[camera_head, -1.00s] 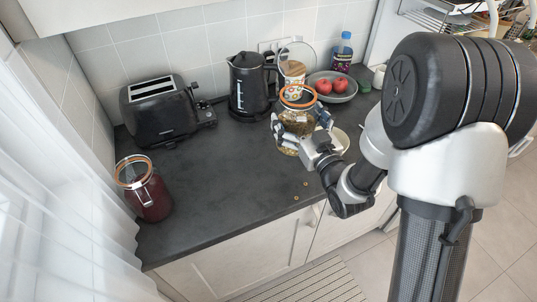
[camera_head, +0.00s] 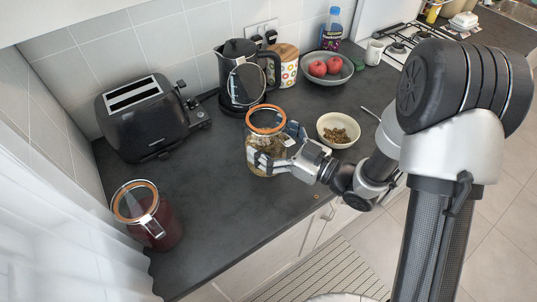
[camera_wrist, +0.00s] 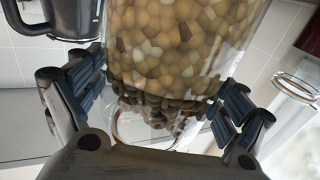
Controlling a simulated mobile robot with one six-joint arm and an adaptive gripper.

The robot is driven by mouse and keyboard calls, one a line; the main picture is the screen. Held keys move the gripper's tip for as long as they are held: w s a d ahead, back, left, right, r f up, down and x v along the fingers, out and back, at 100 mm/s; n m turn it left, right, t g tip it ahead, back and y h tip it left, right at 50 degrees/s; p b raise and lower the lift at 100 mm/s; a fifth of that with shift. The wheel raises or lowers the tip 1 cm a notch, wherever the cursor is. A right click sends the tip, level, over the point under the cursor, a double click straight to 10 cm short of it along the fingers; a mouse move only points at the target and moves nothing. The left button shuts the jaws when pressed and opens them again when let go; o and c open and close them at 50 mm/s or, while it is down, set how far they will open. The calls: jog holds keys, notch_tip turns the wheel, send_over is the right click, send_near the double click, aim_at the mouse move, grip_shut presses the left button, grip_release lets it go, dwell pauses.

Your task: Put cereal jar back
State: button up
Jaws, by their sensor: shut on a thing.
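The cereal jar (camera_head: 266,147) is clear glass with an orange ring at its mouth and brown cereal inside. Its round glass lid (camera_head: 246,84) stands open, seen against the kettle. My gripper (camera_head: 279,147) is shut around the jar's body, which looks upright. I cannot tell whether its base touches the counter. In the wrist view the jar (camera_wrist: 175,45) fills the middle between my gripper's fingers (camera_wrist: 158,98). A cream bowl (camera_head: 338,130) holding some cereal stands on the counter to the right of the jar.
A dark counter (camera_head: 215,190) has free room left of the jar. A red-filled jar (camera_head: 160,226) stands at front left, a black toaster (camera_head: 145,125) behind it. A black kettle (camera_head: 238,72), dotted canister (camera_head: 285,68) and fruit plate (camera_head: 332,72) stand at the back.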

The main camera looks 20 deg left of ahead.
jog(key=shift+f+b, duration=0.75)
jog(key=shift+f, duration=1.5)
jog(key=shift+f, duration=0.1)
jog(key=shift+f, duration=0.15)
jog(key=o, duration=1.8)
